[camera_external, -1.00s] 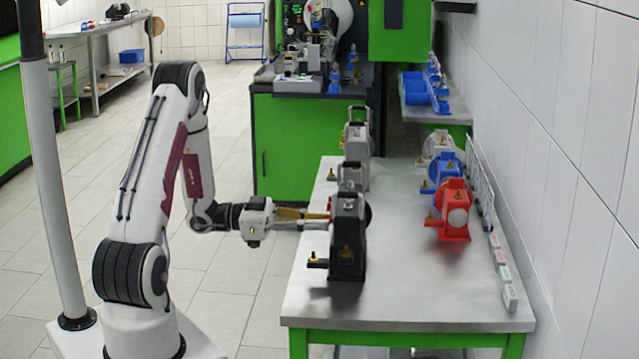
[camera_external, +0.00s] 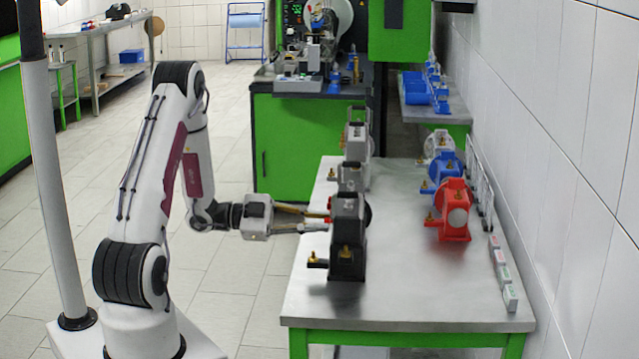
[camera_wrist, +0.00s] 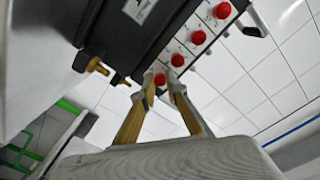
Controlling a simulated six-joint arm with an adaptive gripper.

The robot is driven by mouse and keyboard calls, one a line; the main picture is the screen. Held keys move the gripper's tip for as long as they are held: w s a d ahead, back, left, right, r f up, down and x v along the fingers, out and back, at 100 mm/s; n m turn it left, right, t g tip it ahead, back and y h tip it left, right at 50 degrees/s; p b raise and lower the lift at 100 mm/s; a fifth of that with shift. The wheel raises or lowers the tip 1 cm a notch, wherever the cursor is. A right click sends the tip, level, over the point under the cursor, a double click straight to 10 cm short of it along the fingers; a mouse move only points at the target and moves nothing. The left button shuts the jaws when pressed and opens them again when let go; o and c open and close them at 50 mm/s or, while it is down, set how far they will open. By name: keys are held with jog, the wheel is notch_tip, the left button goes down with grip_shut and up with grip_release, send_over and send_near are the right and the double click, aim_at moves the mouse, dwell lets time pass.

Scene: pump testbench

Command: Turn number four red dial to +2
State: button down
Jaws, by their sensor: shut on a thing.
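The black testbench unit (camera_external: 347,250) stands at the near left edge of the metal table. In the wrist view its panel carries a row of red dials: one near the top (camera_wrist: 222,10), one below it (camera_wrist: 198,37), a third (camera_wrist: 178,60) and the end one (camera_wrist: 160,80). My gripper (camera_wrist: 161,84) has its two brass-coloured fingers on either side of the end dial, shut on it. In the external view my gripper (camera_external: 326,220) reaches the unit's left face, where the dial is mostly hidden. The dial markings are too small to read.
Grey units (camera_external: 352,178) stand behind the black one. A red pump (camera_external: 453,212), a blue pump (camera_external: 447,172) and a pale one (camera_external: 439,145) line the table's right side. The table's middle (camera_external: 400,260) is clear.

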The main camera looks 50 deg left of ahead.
jog(key=shift+m, duration=5.7)
jog(key=c, duration=2.3)
grip_release()
jog(key=shift+s+a, duration=0.1)
jog(key=shift+a, duration=0.05)
jog(key=v, duration=1.1)
jog(key=shift+s+a, duration=0.15)
jog(key=shift+s, duration=0.2)
jog(key=shift+r, duration=0.15)
